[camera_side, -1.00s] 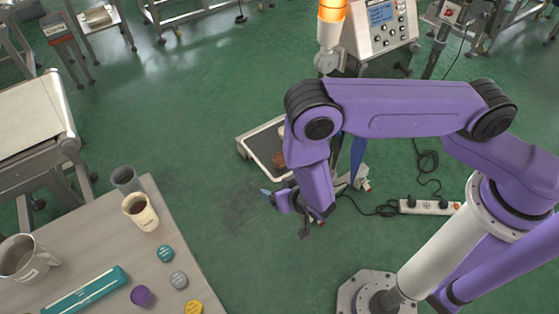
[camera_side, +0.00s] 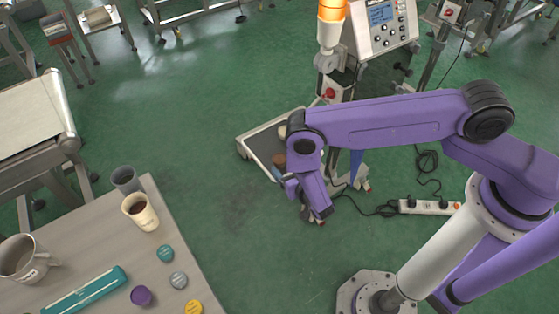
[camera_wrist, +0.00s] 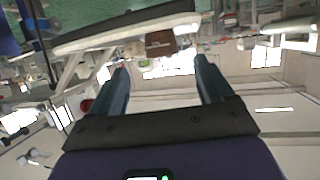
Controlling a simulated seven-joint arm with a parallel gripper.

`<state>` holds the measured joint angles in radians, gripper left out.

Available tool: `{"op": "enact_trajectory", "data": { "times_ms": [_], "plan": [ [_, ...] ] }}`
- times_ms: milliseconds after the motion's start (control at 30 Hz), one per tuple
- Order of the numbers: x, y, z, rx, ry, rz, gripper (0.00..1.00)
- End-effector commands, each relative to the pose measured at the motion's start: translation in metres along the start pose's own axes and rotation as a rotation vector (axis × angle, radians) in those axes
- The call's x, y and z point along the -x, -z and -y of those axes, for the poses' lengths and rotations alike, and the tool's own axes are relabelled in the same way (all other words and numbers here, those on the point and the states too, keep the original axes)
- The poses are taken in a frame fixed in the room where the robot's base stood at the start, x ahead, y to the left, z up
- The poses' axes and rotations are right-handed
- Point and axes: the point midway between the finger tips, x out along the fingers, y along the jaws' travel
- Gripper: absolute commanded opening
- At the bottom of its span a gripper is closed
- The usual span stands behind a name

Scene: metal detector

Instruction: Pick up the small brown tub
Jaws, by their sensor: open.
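The small brown tub (camera_side: 279,160) sits on the dark belt of a low conveyor (camera_side: 247,146), just above my gripper in the side view. My gripper (camera_side: 280,176) is close to the tub, with its fingers partly hidden by the wrist. In the wrist view the tub (camera_wrist: 160,43) appears beyond the fingertips, roughly centred between them. My gripper (camera_wrist: 161,66) is open there, with nothing between its two blue fingers. The side view does not show any contact with the tub.
A pale object (camera_side: 283,131) stands on the belt behind the tub, partly hidden by my arm. The detector cabinet (camera_side: 376,28) with its orange lamp rises behind. A power strip (camera_side: 430,207) lies on the floor. A table (camera_side: 105,250) with cups and discs is at lower left.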

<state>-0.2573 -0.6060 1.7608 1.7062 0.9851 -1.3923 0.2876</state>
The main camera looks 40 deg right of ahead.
Motion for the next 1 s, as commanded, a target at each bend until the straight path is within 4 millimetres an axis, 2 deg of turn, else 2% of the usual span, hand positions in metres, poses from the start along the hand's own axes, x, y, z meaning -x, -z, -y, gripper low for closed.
{"op": "enact_trajectory", "data": {
  "times_ms": [33,133,467,733,1000],
  "plan": [
    [-0.01,0.001,-0.001,-0.004,-0.003,-0.001,0.8],
    [-0.024,0.0,0.0,-0.003,-0.002,0.0,0.8],
    [-0.046,0.001,0.0,-0.002,-0.002,0.0,0.8],
    [-0.08,0.002,0.003,-0.001,0.0,0.0,0.8],
    [-0.09,0.002,0.003,0.001,0.0,0.001,0.8]
  ]
}}
